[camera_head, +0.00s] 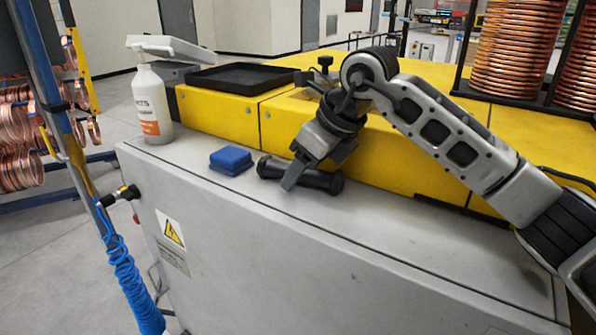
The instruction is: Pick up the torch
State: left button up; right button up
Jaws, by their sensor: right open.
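The black torch (318,180) lies on its side on the grey cabinet top, along the foot of the yellow machine housing. My right gripper (308,170) comes in from the right and points down at the torch. It is open, with one grey finger in front of the torch's middle and hiding part of it. The other finger is partly hidden, and I cannot tell whether either finger touches the torch. My left gripper is not in view.
A blue block (231,160) sits just left of the torch, and a white bottle (152,104) stands further left. The yellow housing (220,115) rises behind, with a black tray (241,77) on it. Copper coils (515,50) stand at back right. The cabinet's front edge is close.

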grip_shut()
